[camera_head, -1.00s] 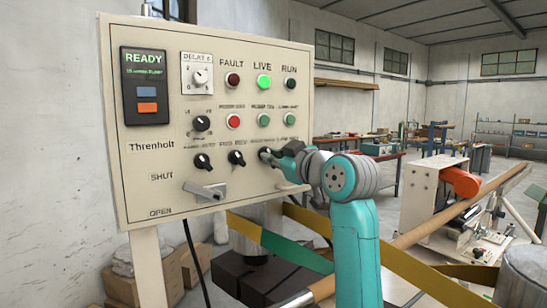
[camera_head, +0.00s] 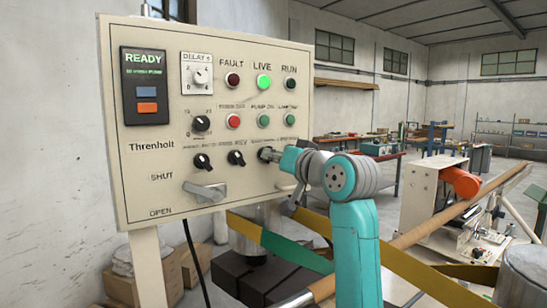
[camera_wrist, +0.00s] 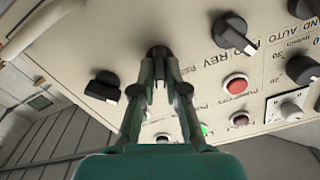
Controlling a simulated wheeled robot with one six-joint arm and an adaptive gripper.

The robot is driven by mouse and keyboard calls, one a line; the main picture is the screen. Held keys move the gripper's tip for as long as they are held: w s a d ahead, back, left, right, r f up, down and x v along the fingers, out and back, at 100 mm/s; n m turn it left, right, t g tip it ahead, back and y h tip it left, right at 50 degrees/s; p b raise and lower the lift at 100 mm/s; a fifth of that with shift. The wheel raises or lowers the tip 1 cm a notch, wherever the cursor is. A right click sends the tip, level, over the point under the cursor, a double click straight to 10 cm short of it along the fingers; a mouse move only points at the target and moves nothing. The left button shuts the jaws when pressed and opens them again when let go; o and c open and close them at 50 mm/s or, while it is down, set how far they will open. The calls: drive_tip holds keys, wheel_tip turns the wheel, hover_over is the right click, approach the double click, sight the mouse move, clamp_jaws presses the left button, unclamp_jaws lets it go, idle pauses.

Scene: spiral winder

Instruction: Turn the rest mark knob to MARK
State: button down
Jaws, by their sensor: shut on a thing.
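The cream control panel (camera_head: 155,185) fills the left half of the head view. My gripper (camera_head: 266,154) is at the third knob in its bottom row, right of the FWD REV knob (camera_head: 236,158). In the wrist view my gripper (camera_wrist: 158,60) has its fingers shut on this dark knob (camera_wrist: 158,51), taken as the rest mark knob. The fingers cover most of the knob. Its pointer and the MARK label cannot be made out. The FWD REV knob (camera_wrist: 235,35) is beside it in the wrist view.
Another black knob (camera_wrist: 103,87) sits close to my fingers in the wrist view. A red button (camera_wrist: 235,85) is on the other side. A grey lever handle (camera_head: 205,191) juts from the panel's lower part. A yellow-green band (camera_head: 290,250) runs below my arm.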

drive_tip(key=shift+m, duration=1.1)
drive_tip(key=c, duration=1.2)
unclamp_jaws()
drive_tip(key=v, duration=0.7)
drive_tip(key=shift+s+d, duration=0.15)
drive_tip(key=shift+s, duration=0.05)
